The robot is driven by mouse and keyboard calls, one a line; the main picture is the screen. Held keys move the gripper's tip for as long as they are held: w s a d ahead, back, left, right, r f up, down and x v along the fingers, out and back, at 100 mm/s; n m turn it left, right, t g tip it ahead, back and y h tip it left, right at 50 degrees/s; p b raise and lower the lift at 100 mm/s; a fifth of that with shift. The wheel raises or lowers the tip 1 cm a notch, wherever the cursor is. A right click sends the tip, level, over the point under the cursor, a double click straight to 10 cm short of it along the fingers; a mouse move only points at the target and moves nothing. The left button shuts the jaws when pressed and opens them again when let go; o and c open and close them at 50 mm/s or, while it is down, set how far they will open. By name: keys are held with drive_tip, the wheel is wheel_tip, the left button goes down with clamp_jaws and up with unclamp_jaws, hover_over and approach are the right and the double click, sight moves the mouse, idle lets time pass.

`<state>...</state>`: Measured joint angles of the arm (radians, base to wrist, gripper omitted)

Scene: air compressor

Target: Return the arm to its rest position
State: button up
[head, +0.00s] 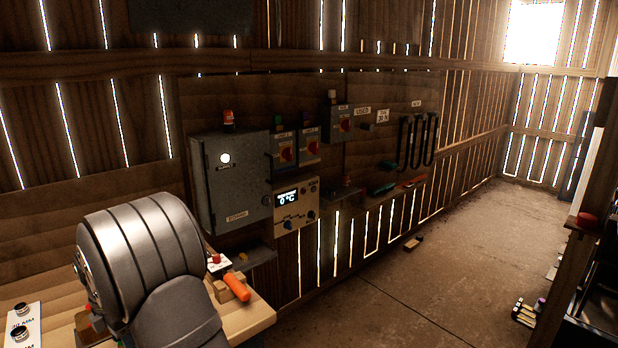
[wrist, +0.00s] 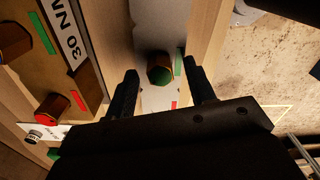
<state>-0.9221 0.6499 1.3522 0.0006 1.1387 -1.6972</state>
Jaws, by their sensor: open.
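My gripper (wrist: 160,78) shows in the wrist view with two dark fingers spread apart. It is open, with nothing seen touching either finger. Beyond the fingertips, a round brown and dark piece (wrist: 160,68) stands on a grey surface (wrist: 150,35), with green and red marks beside it. It lines up with the gap between the fingers, but I cannot tell how far below them it is. My gripper does not show in the head view.
In the wrist view, a white "30 NM" label (wrist: 66,28) and a red-topped piece (wrist: 52,108) lie at left. In the head view, the wooden bench (head: 255,318) bears an orange-handled tool (head: 237,287). A grey cabinet (head: 232,180) hangs on the wall. Floor at right is largely clear.

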wheel_tip(320, 180, up, 4)
drive_tip(key=shift+f, duration=0.35)
wheel_tip(320, 180, down, 3)
drive_tip(key=shift+f, duration=0.15)
wheel_tip(320, 180, up, 7)
drive_tip(key=shift+r, duration=0.15)
drive_tip(key=shift+m, duration=0.3)
drive_tip(key=w+f, duration=0.1)
drive_tip(key=w, duration=0.5)
drive_tip(key=w+f, duration=0.2)
drive_tip(key=w, duration=0.5)
drive_tip(key=w+f, duration=0.1)
drive_tip(key=w, duration=0.5)
drive_tip(key=shift+w+a+f, duration=0.15)
drive_tip(key=shift+w, duration=0.1)
drive_tip(key=shift+f, duration=0.35)
